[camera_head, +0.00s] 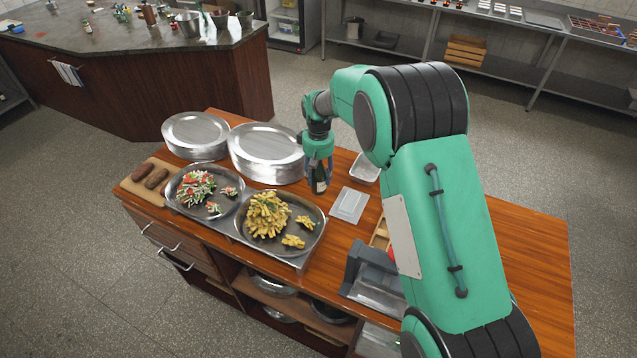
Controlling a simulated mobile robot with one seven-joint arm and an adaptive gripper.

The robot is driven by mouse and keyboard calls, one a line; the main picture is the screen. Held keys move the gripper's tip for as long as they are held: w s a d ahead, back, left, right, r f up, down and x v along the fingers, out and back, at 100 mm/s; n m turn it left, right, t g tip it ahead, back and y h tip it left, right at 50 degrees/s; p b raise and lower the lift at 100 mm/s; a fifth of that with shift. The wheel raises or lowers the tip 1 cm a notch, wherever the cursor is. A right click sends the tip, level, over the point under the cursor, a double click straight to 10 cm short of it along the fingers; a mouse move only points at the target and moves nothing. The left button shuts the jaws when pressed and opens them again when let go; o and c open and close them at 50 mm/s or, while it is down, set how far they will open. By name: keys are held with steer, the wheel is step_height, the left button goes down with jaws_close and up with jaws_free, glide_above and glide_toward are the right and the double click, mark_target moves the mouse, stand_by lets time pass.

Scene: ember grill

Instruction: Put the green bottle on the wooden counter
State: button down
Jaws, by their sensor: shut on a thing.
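The green bottle (319,183) is dark green with a pale label and is upright. My gripper (319,170) is shut around its upper part and points down. The bottle is over the wooden counter (520,255), to the right of the stacked metal plates and behind the fries tray. Whether its base touches the counter or hangs just above it, I cannot tell. My arm hides part of the counter's right side.
Round metal plate stacks (265,140), a fries tray (302,250), a salad tray (172,190) and a board with sausages (130,188) crowd the left. A clear lid (349,205) and a small metal container (365,168) lie near the bottle. The counter's right end looks clear.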

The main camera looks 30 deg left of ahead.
mark_target(319, 183)
steer(key=shift+f, duration=1.85)
steer(key=shift+f, duration=0.1)
steer(key=c, duration=0.9)
jaws_free()
steer(key=shift+c, duration=0.2)
step_height(319, 183, up, 12)
steer(key=shift+r, duration=0.1)
